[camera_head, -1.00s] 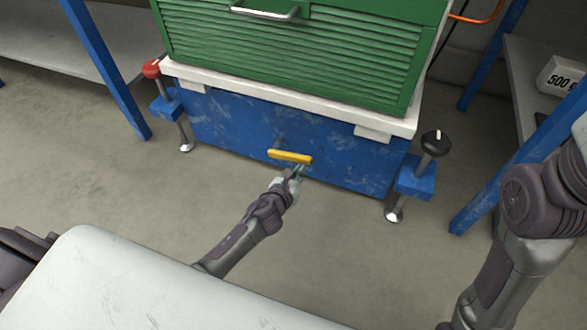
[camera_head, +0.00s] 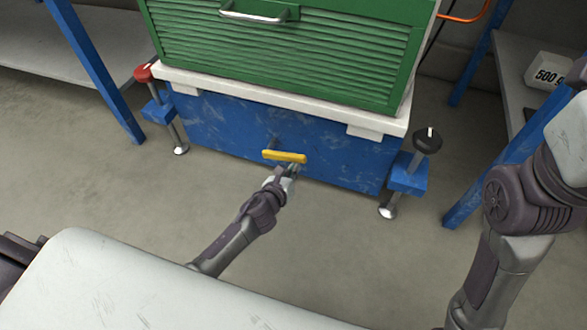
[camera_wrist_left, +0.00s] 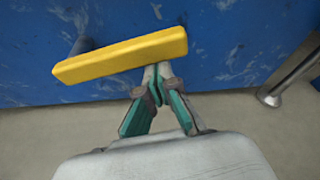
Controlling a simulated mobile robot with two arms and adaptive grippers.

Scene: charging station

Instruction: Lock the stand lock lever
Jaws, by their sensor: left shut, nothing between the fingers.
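The yellow stand lock lever (camera_head: 284,156) sits on the front of the blue stand (camera_head: 220,125) and lies nearly level in the head view. In the left wrist view the lever (camera_wrist_left: 120,54) is a yellow bar, its right end a little higher, with its pivot on the blue panel behind it. My left gripper (camera_head: 290,170) is at the lever's right half, just below it. In the left wrist view its fingertips (camera_wrist_left: 157,72) are together and empty, partly behind the lever's lower edge; I cannot tell whether they touch it. My right gripper is out of view.
A green cabinet (camera_head: 270,50) rests on the stand's white top. Adjustable feet stand at both sides, with a red knob (camera_head: 143,73) and a black knob (camera_head: 428,140). Blue-legged shelves flank the stand. The floor in front is clear.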

